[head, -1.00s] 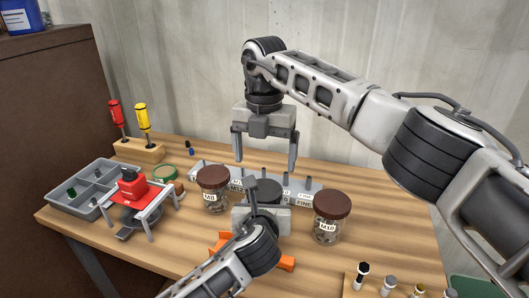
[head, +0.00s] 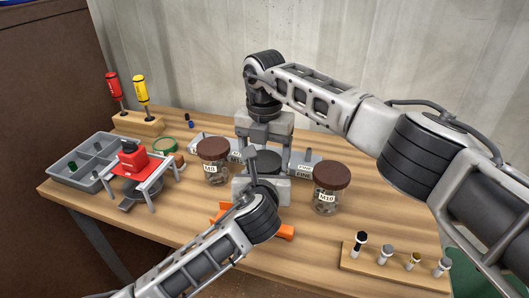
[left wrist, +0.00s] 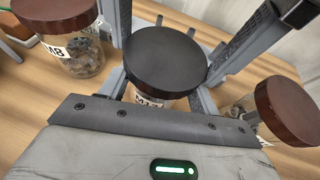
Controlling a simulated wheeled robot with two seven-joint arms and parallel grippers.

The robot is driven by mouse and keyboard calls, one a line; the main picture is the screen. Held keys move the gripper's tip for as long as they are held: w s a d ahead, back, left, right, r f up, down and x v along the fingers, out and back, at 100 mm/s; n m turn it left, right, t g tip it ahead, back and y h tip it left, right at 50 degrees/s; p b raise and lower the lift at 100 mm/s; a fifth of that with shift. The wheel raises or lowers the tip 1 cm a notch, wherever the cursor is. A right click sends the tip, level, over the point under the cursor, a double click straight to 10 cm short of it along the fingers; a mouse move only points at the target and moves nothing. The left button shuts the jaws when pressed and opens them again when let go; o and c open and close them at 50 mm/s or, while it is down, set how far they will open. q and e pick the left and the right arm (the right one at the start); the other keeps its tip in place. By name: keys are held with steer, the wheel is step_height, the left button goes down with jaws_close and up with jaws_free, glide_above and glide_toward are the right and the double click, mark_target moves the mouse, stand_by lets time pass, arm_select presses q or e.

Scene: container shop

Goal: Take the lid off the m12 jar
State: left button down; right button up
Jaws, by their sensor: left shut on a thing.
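The M12 jar (left wrist: 149,99) stands on the bench, its label partly hidden. Its round black lid (left wrist: 166,60) is on top; the lid also shows in the head view (head: 265,162). My left gripper (head: 262,183) reaches in low from the front and is shut on the jar's body below the lid; its fingers are mostly hidden in the head view. My right gripper (head: 264,158) points straight down above the jar. Its two fingers stand apart, one on each side of the lid, and look open with gaps to it in the left wrist view.
A brown-lidded M8 jar (head: 213,161) stands close on the left and a brown-lidded M10 jar (head: 330,188) close on the right. A grey labelled rack (head: 305,163) is behind. An orange piece (head: 284,231) lies in front. A bolt stand (head: 383,265) is front right.

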steer(key=c, duration=0.5)
steer(key=shift+o, duration=0.2)
steer(key=shift+n, duration=1.7)
steer(key=o, duration=1.1)
steer(key=shift+c, duration=0.2)
